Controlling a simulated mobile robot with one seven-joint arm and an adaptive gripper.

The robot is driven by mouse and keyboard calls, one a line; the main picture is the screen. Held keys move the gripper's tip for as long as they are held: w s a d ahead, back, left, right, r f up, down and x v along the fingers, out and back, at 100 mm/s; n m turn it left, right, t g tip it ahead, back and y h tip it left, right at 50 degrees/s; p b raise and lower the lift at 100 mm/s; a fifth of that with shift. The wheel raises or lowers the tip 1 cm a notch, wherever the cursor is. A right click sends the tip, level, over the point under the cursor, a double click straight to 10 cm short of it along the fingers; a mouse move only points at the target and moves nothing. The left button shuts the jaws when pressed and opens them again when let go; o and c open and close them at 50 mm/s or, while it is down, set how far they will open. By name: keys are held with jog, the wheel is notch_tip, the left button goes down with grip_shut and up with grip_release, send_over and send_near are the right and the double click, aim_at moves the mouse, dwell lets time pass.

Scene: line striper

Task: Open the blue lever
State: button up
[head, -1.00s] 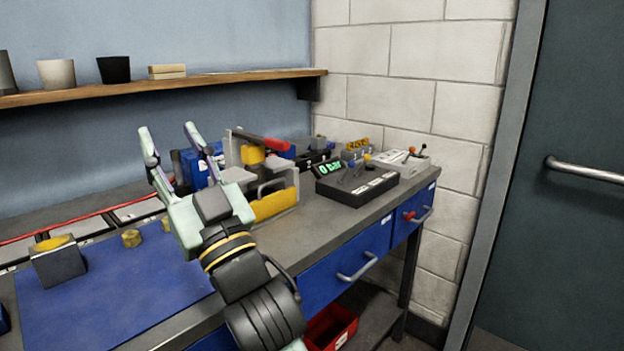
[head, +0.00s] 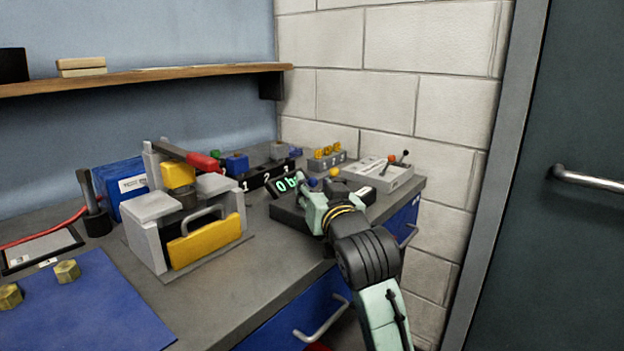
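The lever with a blue knob (head: 312,182) stands on a dark control box (head: 284,212) towards the right end of the bench, in the head view. My gripper (head: 310,203) is at the front of this box, just below the blue knob in the picture. Its fingers point away from the camera and partly hide the box and lever shafts. I cannot tell whether it touches the lever or how far its fingers are apart.
A clamp fixture with a yellow front plate (head: 206,241) and red handle stands to the left. A pale box with small levers (head: 378,174) is behind right. Numbered blocks (head: 265,173) sit behind. The bench front between fixture and gripper is clear.

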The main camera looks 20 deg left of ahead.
jog(key=shift+x, duration=1.35)
jog(key=shift+c, duration=0.5)
grip_shut()
